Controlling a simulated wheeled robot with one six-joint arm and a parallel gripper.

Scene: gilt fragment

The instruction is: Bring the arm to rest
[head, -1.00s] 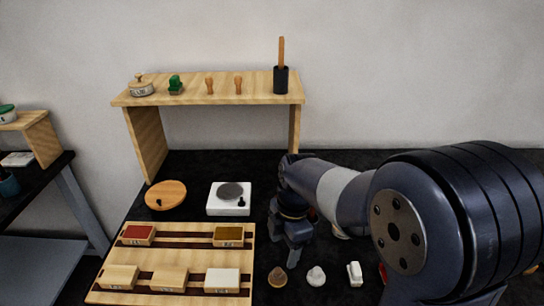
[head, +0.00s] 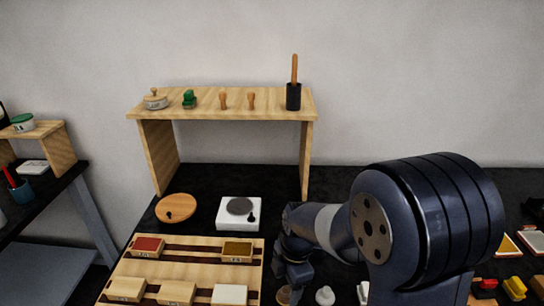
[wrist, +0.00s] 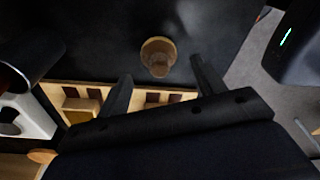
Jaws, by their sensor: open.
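My arm (head: 425,215) reaches in from the right over the black table. My gripper (head: 293,276) hangs low at its end, just right of the wooden rack. In the wrist view my gripper (wrist: 160,68) has its two dark fingers spread apart with nothing held between them. A round brown piece (wrist: 158,57) shows beyond the gap between the fingertips, on the dark table. The same kind of brown piece (head: 284,296) shows below the gripper in the head view, partly cut off.
The wooden rack (head: 190,258) with several blocks lies left of the gripper. A white device (head: 225,218) and a round wooden board (head: 176,208) sit behind it. A wooden shelf (head: 222,115) stands at the back. White pieces (head: 325,296) and coloured items (head: 514,287) lie to the right.

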